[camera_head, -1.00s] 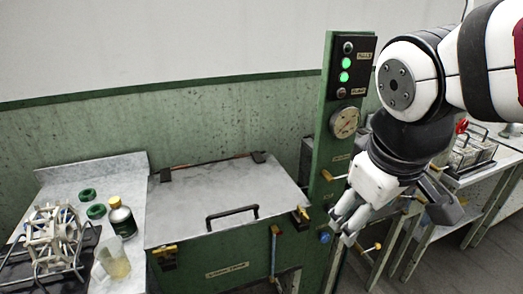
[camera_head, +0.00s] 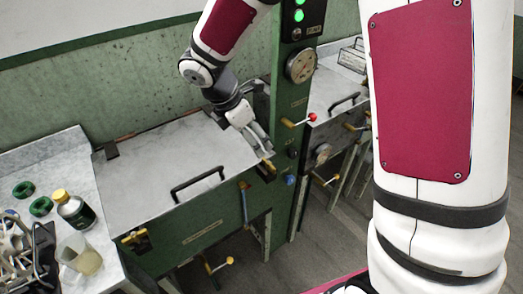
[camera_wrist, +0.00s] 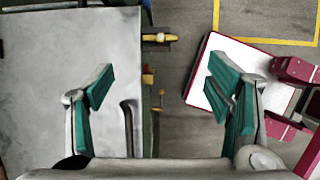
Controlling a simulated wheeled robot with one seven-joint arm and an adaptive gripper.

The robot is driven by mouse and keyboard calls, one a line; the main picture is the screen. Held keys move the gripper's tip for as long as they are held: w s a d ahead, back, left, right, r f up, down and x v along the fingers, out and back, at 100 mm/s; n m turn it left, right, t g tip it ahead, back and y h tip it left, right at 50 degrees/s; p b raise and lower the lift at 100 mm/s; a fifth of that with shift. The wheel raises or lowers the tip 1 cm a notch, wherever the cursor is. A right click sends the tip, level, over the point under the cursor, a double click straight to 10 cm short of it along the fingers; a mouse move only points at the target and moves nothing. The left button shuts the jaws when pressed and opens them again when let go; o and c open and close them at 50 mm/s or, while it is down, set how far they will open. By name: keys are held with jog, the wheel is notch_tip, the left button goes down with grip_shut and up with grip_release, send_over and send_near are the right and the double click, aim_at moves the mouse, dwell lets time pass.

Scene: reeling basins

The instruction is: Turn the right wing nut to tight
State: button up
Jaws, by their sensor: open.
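The right wing nut (camera_head: 267,166) is a yellow piece at the front right corner of the grey-lidded green basin. My gripper (camera_head: 258,148) is open and empty, pointing down close over that corner. In the wrist view the right wing nut (camera_wrist: 160,37) lies beyond the fingertips, across the gap between the green-padded fingers of my gripper (camera_wrist: 160,72). I see no contact with it. The left wing nut (camera_head: 134,237) is at the basin's front left corner. The lid (camera_head: 165,155) lies flat and closed.
A black lid handle (camera_head: 197,183) stands near the front edge, and also shows in the wrist view (camera_wrist: 128,120). A green post (camera_head: 290,100) with lights and a gauge rises to the right. A red-tipped lever (camera_head: 300,121) sticks out from it. A bottle (camera_head: 74,211) and beaker (camera_head: 80,256) stand left.

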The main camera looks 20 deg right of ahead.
aim_at(268, 163)
jog(key=p+x, duration=0.1)
jog(key=x, duration=1.2)
jog(key=shift+f, duration=0.2)
jog(key=c, duration=1.2)
jog(key=shift+o, duration=0.2)
